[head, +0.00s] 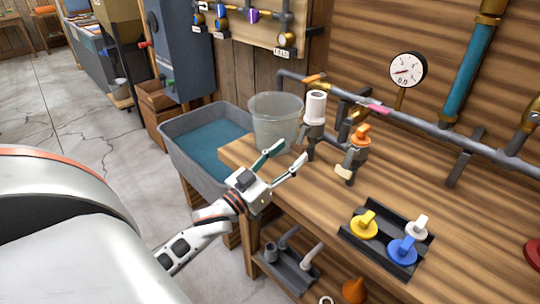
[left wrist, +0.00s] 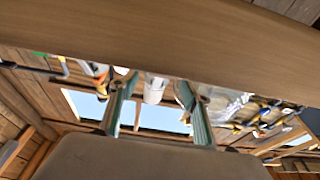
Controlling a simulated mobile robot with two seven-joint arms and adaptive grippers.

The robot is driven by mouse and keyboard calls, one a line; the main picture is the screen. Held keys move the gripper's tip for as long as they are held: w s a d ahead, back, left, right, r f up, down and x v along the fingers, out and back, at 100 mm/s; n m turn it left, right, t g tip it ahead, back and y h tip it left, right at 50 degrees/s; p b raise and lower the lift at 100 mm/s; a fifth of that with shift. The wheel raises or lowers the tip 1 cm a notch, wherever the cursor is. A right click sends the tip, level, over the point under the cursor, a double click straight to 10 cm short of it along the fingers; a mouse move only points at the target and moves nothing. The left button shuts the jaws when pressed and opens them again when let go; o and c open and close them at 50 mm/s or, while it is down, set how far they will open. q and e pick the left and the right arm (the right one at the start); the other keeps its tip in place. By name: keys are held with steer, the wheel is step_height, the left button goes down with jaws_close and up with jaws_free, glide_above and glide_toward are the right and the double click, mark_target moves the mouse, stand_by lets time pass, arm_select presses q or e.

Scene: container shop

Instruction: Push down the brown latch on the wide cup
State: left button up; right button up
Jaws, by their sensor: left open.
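A wide clear cup (head: 275,122) stands at the bench's back left corner, beside the grey tub. I cannot make out a brown latch on it in the head view. My left gripper (head: 291,151) is open and empty, with its fingers apart in front of the cup, near the bench's left edge. In the left wrist view my two green-padded fingers (left wrist: 158,84) are spread, with a white cylinder beyond them. I cannot tell whether any finger touches the cup. My right gripper is not in view.
A pipe fitting with a white cylinder (head: 316,106) and an orange-handled valve (head: 359,136) stand right of the cup. A black tray (head: 400,262) holds yellow, blue and white handled parts. A grey tub (head: 176,140) of blue water is at left. The middle of the bench is clear.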

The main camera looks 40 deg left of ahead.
arm_select(q)
steer(key=v, duration=0.9)
steer(key=shift+s, duration=0.3)
